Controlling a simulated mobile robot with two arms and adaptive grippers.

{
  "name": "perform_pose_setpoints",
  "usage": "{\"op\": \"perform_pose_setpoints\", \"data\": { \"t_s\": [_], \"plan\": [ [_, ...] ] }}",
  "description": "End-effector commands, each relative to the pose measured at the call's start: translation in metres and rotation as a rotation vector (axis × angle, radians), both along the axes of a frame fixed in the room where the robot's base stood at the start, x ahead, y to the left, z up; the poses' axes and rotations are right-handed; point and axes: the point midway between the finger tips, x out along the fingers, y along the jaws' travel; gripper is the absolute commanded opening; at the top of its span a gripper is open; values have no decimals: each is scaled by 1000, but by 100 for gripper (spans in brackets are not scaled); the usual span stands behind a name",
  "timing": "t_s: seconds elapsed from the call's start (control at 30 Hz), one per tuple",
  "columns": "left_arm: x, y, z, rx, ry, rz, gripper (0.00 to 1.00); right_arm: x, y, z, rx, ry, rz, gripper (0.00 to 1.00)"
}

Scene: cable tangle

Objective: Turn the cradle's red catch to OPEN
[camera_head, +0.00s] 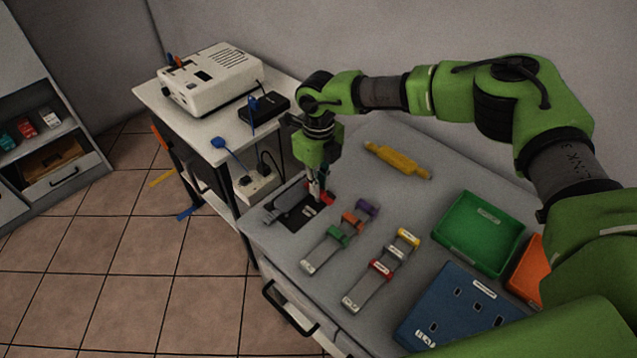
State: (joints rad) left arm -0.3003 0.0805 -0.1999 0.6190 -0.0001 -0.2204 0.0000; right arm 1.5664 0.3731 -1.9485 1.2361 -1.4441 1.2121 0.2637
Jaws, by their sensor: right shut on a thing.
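The cradle (285,213) is a dark plate with a grey part on it, near the far left corner of the grey worktop. The red catch (328,198) shows as a small red piece at the cradle's right side, partly hidden by my gripper. My right gripper (318,198) points down over the cradle and is shut on the red catch. I cannot read which way the catch is turned. My left gripper is not in view.
Two racks with coloured clips (340,237) (382,270), a green tray (480,234), a blue panel (462,308) and an orange tray (526,272) fill the right. A white machine (212,78) and cables stand on the white table (196,125).

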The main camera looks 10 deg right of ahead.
Motion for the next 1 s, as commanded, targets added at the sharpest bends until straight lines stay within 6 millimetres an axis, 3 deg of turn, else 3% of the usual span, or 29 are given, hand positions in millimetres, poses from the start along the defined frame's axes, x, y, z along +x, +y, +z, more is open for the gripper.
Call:
{"op": "perform_pose_setpoints", "data": {
  "t_s": [0.37,1.0],
  "plan": [
    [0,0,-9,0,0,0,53,0,0,-1,0,-1,-175,0],
    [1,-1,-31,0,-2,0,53,1,0,-1,1,-1,-776,0]
  ]
}}
